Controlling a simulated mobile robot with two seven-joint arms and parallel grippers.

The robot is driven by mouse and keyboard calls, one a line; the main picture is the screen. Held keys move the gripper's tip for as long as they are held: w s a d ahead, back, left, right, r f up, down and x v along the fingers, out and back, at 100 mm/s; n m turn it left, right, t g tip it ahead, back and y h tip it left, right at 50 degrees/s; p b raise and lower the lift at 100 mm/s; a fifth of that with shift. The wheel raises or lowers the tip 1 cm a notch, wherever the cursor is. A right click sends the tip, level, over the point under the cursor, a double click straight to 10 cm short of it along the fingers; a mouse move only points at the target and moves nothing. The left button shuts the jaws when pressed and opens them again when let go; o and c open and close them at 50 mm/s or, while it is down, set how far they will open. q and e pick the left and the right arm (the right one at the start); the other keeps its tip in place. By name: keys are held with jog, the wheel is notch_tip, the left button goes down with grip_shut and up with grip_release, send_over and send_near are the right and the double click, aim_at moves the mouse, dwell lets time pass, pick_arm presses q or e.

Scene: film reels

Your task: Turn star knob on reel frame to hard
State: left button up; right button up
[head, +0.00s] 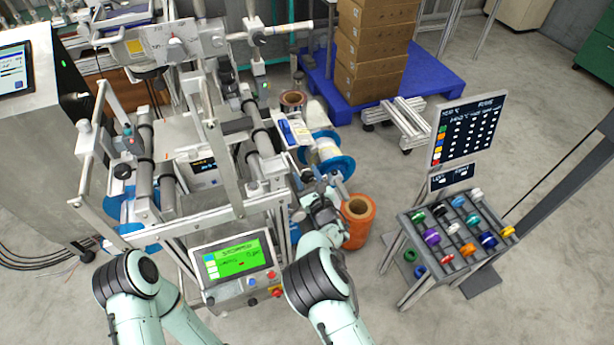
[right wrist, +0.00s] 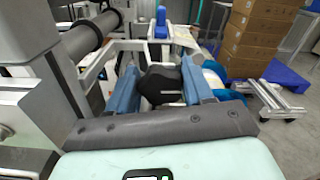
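The black star knob (right wrist: 161,84) shows in the right wrist view, between the two blue fingers of my right gripper (right wrist: 160,80). The fingers stand apart and the knob fills the gap, with a finger against each side. In the head view my right gripper (head: 318,207) is at the right side of the reel frame (head: 222,210), low beside the blue-flanged reel (head: 329,158). The knob is hidden there behind the gripper.
A control panel with a green screen (head: 233,259) is in front of the frame. A rack of coloured spools (head: 457,240) stands right. Boxes (head: 372,50) are stacked on a blue pallet (head: 425,80) behind.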

jog(key=c, duration=0.5)
jog(key=shift+o, duration=0.2)
jog(key=shift+f+m+b, duration=0.15)
jog(key=shift+m+b, duration=0.85)
jog(key=shift+m, duration=0.1)
jog(key=shift+d+m+b, duration=0.1)
jog(key=shift+m+b, duration=0.55)
jog(key=shift+m, duration=1.15)
pick_arm(q)
jog(key=f, duration=0.1)
jog(key=w+f, duration=0.1)
jog(key=f, duration=0.1)
jog(key=shift+w+t, duration=0.2)
jog(key=shift+t, duration=0.1)
pick_arm(e)
jog(key=o, duration=1)
